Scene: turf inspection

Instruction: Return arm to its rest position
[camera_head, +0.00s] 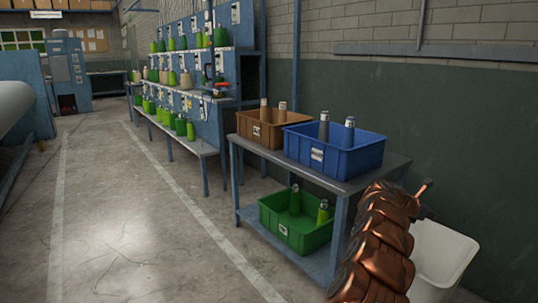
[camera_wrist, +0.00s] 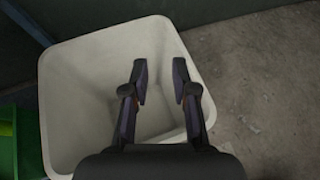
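My gripper (camera_wrist: 160,78) shows in the wrist view with its two dark fingers apart and nothing between them. It is above the white bin (camera_wrist: 52,115), whose empty-looking inside shows behind and around the fingers. In the head view my copper-coloured arm rises at the lower right, in front of the same white bin (camera_head: 450,255). The gripper itself cannot be made out clearly there. I cannot tell how far the fingers are above the bin's rim.
A table (camera_head: 385,172) stands left of the bin, with a brown crate (camera_head: 262,133) and a blue crate (camera_head: 345,160) on top and a green crate (camera_head: 305,240) on its lower shelf, all holding bottles. Blue racks (camera_head: 240,70) stand beyond. The floor (camera_head: 130,220) at left is clear.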

